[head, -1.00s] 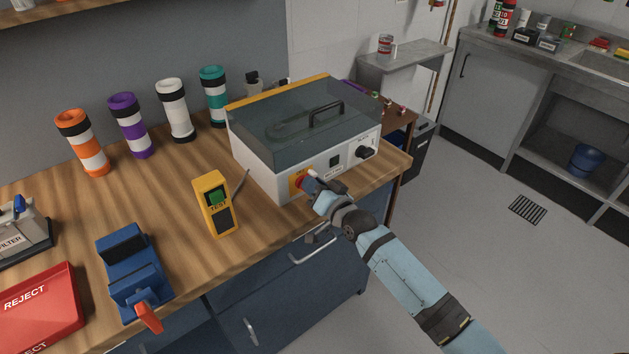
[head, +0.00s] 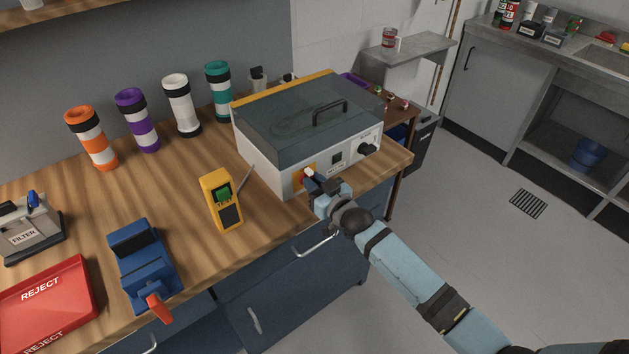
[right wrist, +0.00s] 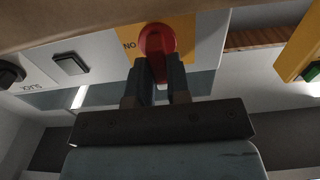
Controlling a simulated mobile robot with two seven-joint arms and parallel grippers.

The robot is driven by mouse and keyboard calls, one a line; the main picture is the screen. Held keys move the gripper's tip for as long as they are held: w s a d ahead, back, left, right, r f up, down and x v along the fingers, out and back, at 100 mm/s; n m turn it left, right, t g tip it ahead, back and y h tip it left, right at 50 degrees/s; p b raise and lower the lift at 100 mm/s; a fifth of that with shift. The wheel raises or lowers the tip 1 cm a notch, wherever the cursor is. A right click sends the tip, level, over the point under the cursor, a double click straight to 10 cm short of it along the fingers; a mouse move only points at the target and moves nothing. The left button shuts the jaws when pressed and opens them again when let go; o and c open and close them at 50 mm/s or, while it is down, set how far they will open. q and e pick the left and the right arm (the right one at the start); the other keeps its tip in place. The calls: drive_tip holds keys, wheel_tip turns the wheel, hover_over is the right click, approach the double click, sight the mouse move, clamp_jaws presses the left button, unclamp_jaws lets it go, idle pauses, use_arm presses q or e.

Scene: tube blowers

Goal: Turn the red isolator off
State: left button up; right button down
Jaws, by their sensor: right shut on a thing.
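The red isolator (right wrist: 157,41) is a red rotary knob on a yellow plate (right wrist: 190,50) marked ON, seen in the right wrist view. It sits on the front of a white box with a dark clear lid (head: 310,110). My right gripper (right wrist: 159,72) is at the knob, with its fingers shut on the red handle. In the head view my right gripper (head: 315,184) reaches the lower left of the box's front and hides most of the knob. My left gripper is not in view.
A yellow tester (head: 220,200) stands left of the box. A blue clamp with a red handle (head: 143,265), a red reject tray (head: 90,298) and a filter unit (head: 28,228) are further left. Several banded tubes (head: 140,120) stand behind. Bare wood lies between.

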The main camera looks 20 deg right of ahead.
idle(0.4)
drive_tip(key=c, duration=1.1)
unclamp_jaws()
drive_tip(key=b+v, duration=0.1)
drive_tip(key=v, duration=1.2)
drive_tip(key=shift+s+d, duration=0.1)
drive_tip(key=shift+s, duration=0.3)
drive_tip(key=s+a+f+g+h+p, duration=0.1)
drive_tip(key=s+f+g+p, duration=0.1)
drive_tip(key=s, duration=0.5)
drive_tip(key=s+a+f+g+h+p, duration=0.1)
drive_tip(key=s+f+g+p, duration=0.1)
drive_tip(key=s+p, duration=0.2)
drive_tip(key=s+a+f+m+g+h+p, duration=0.1)
drive_tip(key=s+f+g+p, duration=0.1)
drive_tip(key=s, duration=0.7)
drive_tip(key=shift+s+a+f+p, duration=0.2)
drive_tip(key=shift+s+p, duration=0.1)
drive_tip(key=shift+p, duration=0.15)
